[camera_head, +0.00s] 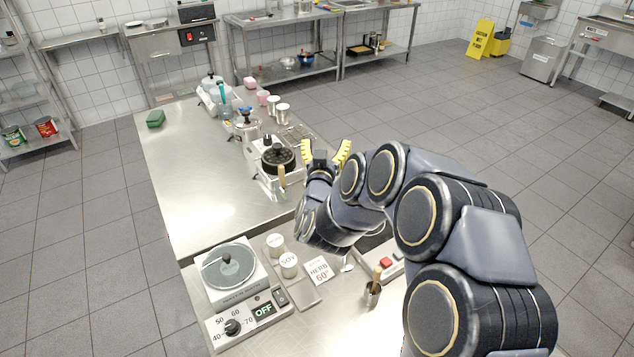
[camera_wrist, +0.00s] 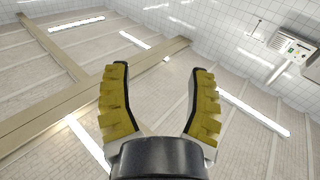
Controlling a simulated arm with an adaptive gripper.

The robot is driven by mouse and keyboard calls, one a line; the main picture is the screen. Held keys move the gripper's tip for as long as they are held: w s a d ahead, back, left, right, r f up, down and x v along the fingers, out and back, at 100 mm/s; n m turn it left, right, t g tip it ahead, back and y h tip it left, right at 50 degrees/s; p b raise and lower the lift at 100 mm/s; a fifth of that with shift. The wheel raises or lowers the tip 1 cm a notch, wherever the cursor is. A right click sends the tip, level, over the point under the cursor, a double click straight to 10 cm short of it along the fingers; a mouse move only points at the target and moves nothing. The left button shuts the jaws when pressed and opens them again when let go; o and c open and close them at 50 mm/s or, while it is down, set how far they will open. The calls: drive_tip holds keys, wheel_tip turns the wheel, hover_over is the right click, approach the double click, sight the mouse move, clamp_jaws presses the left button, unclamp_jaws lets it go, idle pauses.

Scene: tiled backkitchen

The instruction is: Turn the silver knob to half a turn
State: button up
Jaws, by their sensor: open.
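My gripper (camera_head: 327,152) is open and raised over the right side of the steel counter, its yellow ridged fingers pointing up. In the wrist view my gripper (camera_wrist: 160,72) is open, with nothing between the fingers and only ceiling and tiled wall beyond. I cannot clearly make out a silver knob. My arm hides part of the near right counter.
A device with a round black top (camera_head: 278,158) stands close left of my gripper. More appliances and metal cups (camera_head: 282,112) stand farther back. Two jars (camera_head: 288,265) and a "HERB" card (camera_head: 319,270) lie near my arm.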

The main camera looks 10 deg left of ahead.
wheel_tip(320, 180, down, 15)
drive_tip(key=s+a+y, duration=0.1)
drive_tip(key=s+a, duration=0.1)
drive_tip(key=shift+g, duration=0.3)
drive_tip(key=shift+w+a+r, duration=0.1)
drive_tip(key=shift+w+a, duration=0.05)
drive_tip(key=shift+w, duration=1.1)
drive_tip(key=shift+w+a+f, duration=0.1)
drive_tip(key=shift+w+a, duration=0.1)
drive_tip(key=shift+w, duration=1.1)
drive_tip(key=shift+w+a+r, duration=0.1)
drive_tip(key=shift+w+a, duration=0.05)
drive_tip(key=shift+w, duration=1.1)
drive_tip(key=shift+c, duration=0.3)
clamp_jaws()
